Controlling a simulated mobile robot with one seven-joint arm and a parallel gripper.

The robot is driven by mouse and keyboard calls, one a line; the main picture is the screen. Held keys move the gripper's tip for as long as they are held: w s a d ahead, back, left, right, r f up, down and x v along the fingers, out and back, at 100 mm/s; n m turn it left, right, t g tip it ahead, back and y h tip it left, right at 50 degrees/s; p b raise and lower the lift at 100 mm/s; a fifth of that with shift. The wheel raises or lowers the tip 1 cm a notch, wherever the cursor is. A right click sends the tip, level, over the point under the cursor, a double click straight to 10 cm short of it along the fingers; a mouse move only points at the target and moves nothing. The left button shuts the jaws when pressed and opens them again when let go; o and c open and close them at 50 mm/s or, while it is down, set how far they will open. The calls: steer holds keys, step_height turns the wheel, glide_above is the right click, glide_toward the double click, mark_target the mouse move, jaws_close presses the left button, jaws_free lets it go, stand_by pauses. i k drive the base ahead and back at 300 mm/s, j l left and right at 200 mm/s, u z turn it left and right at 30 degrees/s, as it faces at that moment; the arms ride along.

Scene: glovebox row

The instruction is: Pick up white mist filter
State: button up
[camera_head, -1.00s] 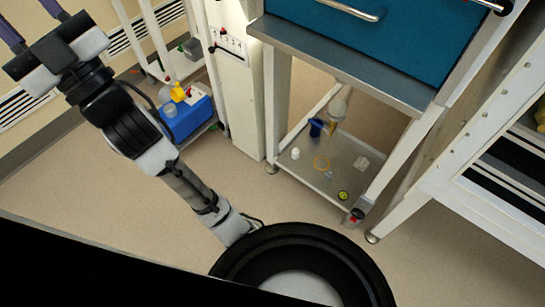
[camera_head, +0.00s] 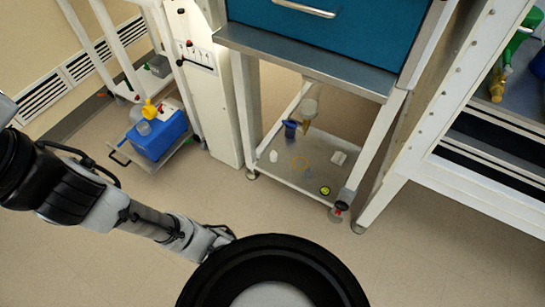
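I cannot tell for certain which object is the white mist filter. Two small pale objects lie on the low shelf (camera_head: 292,181) under the blue cabinet in the head view. One is a small white upright piece (camera_head: 273,156) at the shelf's left side. The other is a flat whitish piece (camera_head: 338,157) towards the right. Both stand apart from my arm.
The shelf also holds a dark blue cup (camera_head: 290,128), a clear container (camera_head: 308,107) and a yellow-green round item (camera_head: 325,190). A red-and-clear jar (camera_head: 337,211) is by the front leg. A blue box (camera_head: 157,134) sits on a low cart at left. Open floor lies in front.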

mark_target(274, 155)
steer(key=j+z, duration=0.2)
steer(key=z, duration=0.25)
steer(key=j+z, duration=0.25)
steer(key=z, duration=0.2)
steer(key=k+j+z, duration=0.1)
steer(key=j+z, duration=0.15)
steer(key=j, duration=0.25)
steer(key=k+j+z, duration=0.2)
steer(key=j, duration=0.6)
steer(key=k+j+z, duration=0.15)
steer(key=j, duration=0.45)
steer(key=k+j, duration=0.15)
steer(key=j, duration=0.25)
steer(key=k+j, duration=0.2)
steer(key=j, duration=0.2)
steer(key=k+j, duration=0.15)
steer(key=j, duration=0.3)
steer(key=k+j+z, duration=0.1)
steer(key=j, duration=0.3)
steer(key=i, duration=1.45)
